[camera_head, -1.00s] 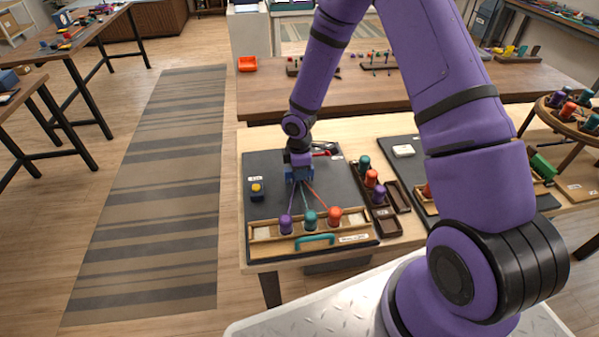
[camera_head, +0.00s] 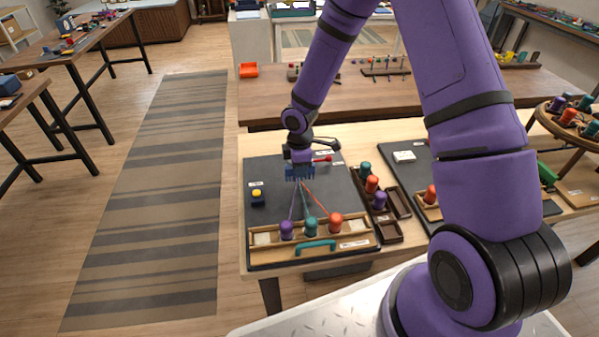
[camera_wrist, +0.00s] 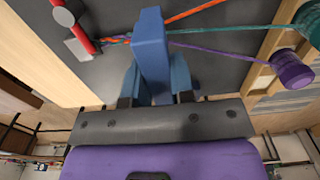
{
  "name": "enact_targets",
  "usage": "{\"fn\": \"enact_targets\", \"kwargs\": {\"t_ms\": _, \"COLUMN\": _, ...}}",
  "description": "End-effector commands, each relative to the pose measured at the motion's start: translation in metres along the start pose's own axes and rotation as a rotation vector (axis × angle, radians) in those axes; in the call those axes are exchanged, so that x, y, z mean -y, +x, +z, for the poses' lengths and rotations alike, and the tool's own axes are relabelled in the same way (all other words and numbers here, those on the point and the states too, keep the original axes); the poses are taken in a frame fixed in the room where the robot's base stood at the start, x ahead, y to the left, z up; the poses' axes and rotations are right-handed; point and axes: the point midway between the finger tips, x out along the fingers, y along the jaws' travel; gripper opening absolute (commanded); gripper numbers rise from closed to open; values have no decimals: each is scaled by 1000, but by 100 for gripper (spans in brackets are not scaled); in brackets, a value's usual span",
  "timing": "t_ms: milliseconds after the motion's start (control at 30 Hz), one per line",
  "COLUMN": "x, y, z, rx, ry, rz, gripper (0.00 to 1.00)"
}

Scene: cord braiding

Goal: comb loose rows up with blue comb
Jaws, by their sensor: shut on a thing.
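The blue comb (camera_head: 299,173) is in my gripper (camera_head: 300,158), which is shut on it. In the wrist view the comb (camera_wrist: 152,50) stands out in front of the gripper (camera_wrist: 158,98). Three cords, purple, teal and orange, fan from near the comb down to the purple bobbin (camera_head: 287,229), teal bobbin (camera_head: 310,226) and orange bobbin (camera_head: 336,222) in a wooden rack (camera_head: 358,241). In the wrist view a short braided piece (camera_wrist: 117,40) runs from the cords to a red-handled clamp (camera_wrist: 78,35). The comb hides part of the cords there.
The dark board (camera_head: 262,222) carries a yellow button on a dark box (camera_head: 257,194) at left and a teal handle (camera_head: 316,245) in front. Spare bobbins stand in a tray (camera_head: 398,202) on the right. A second dark board (camera_head: 404,171) lies further right.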

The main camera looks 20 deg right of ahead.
Motion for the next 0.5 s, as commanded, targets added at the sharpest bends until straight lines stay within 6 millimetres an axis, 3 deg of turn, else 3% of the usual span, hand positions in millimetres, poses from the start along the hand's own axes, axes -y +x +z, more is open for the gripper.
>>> {"fn": "enact_targets", "kwargs": {"t_ms": 500, "x": 4, "y": -44, "z": 0, "rx": 0, "ry": 1, "rz": 2, "gripper": 0}}
